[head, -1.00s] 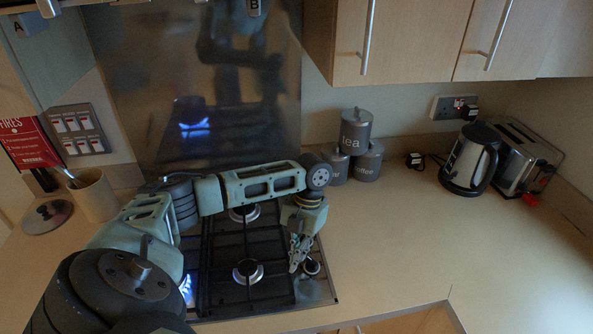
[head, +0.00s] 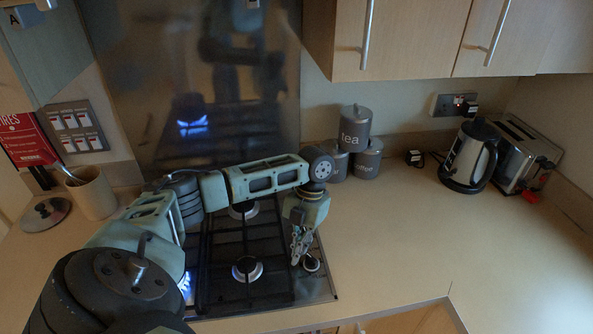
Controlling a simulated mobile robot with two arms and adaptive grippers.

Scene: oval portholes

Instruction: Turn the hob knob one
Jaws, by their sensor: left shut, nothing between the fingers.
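The gas hob (head: 321,289) is set in the worktop, with black grates and round burners. A hob knob (head: 311,264) shows at its right side, partly hidden by my gripper; I cannot read a label on it. My left gripper (head: 297,260) points down over the hob's right edge, right beside the knob. Its fingers are shut and empty. I cannot tell whether the fingertips touch the knob. A blue flame (head: 185,284) shows at the hob's left, partly behind my arm. My right gripper is not in view.
Grey canisters (head: 355,128) stand at the back wall. A kettle (head: 469,157) and a toaster (head: 524,155) are at the back right. A utensil pot (head: 92,193) stands at the left. The worktop (head: 400,240) right of the hob is clear.

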